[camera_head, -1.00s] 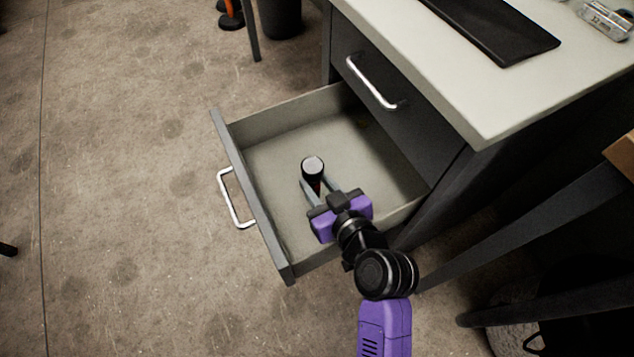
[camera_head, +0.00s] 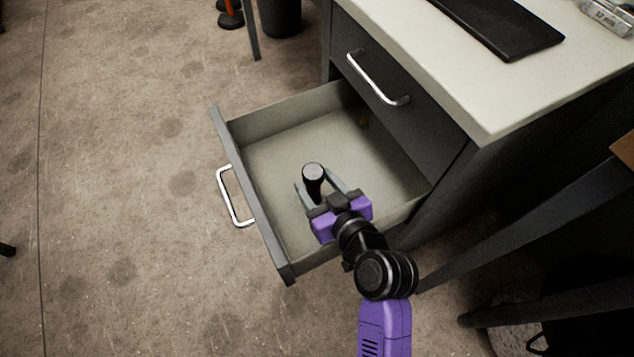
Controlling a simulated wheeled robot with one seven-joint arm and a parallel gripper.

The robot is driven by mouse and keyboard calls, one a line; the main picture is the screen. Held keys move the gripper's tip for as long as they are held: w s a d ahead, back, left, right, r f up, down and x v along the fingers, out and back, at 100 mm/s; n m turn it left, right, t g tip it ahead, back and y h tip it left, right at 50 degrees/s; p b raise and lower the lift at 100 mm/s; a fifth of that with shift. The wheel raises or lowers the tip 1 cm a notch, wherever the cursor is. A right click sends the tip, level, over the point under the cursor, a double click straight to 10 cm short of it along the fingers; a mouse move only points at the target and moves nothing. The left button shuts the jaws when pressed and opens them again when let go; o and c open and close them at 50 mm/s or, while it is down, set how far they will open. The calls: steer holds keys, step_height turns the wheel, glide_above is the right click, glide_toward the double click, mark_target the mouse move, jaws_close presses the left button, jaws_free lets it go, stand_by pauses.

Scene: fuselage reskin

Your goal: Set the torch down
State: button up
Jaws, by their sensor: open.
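The torch (camera_head: 313,176) is a short black cylinder with a pale grey round end facing up. It stands upright, or nearly so, in the open drawer (camera_head: 268,155) as seen in the head view. My gripper (camera_head: 319,186) is inside the drawer area, with its two grey fingers spread on either side of the torch. The fingers are open, with a visible gap at the left finger. The torch's lower end is partly hidden by my gripper, so its contact with the drawer floor is hard to see.
The drawer has a silver handle (camera_head: 235,197) on its front, and its floor is mostly bare. The desk top (camera_head: 455,75) overhangs at the right, carrying a black flat object (camera_head: 500,27). A closed upper drawer (camera_head: 400,115) sits behind. Table legs stand at the lower right.

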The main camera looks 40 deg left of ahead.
steer(key=shift+r, duration=0.25)
steer(key=p+v, duration=0.4)
steer(key=v, duration=0.8)
steer(key=shift+r, duration=0.35)
steer(key=shift+s, duration=0.1)
